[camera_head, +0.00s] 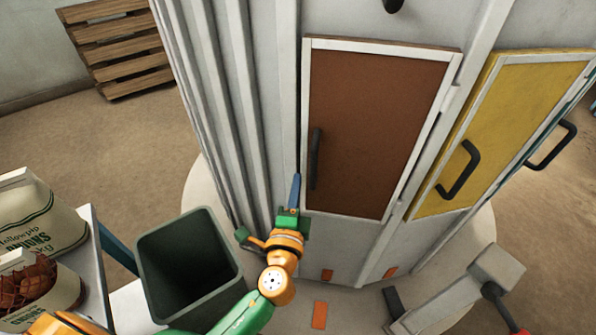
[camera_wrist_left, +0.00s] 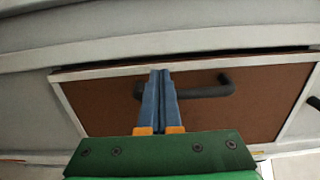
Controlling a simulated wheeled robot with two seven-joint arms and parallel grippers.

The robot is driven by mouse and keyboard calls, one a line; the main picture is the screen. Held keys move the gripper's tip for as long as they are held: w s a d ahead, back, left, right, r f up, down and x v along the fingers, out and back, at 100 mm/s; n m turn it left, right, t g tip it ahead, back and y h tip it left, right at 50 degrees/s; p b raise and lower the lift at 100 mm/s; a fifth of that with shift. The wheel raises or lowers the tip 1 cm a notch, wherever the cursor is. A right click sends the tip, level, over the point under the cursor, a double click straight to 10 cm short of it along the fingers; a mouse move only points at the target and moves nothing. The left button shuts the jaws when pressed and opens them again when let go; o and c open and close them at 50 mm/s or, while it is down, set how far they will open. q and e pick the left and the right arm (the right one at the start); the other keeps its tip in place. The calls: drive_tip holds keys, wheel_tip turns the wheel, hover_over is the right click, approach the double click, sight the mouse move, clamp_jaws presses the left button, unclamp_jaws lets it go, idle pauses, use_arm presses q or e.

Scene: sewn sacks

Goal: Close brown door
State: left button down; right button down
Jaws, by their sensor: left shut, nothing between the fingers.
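The brown door (camera_head: 375,130), with a white frame and a dark vertical handle (camera_head: 315,158) near its left edge, is set in a grey cabinet. It looks shut or nearly shut; a thin dark gap runs along its handle-side edge. My left gripper (camera_head: 296,182) is shut and empty, its blue fingers at the door's lower left edge, below and left of the handle. In the left wrist view its fingertips (camera_wrist_left: 161,74) overlap the brown door (camera_wrist_left: 110,100) beside the handle (camera_wrist_left: 205,91). I cannot tell whether they touch. My right gripper is not in view.
A yellow door (camera_head: 500,120) with a dark handle is right of the brown one and stands at an angle. A dark green bin (camera_head: 190,265) stands at lower left, beside a shelf with sacks (camera_head: 35,225). A wooden pallet (camera_head: 115,45) is at the back left.

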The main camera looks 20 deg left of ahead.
use_arm(q)
drive_tip(key=w, duration=0.2)
drive_tip(key=shift+w+a, duration=0.2)
drive_tip(key=shift+w, duration=0.1)
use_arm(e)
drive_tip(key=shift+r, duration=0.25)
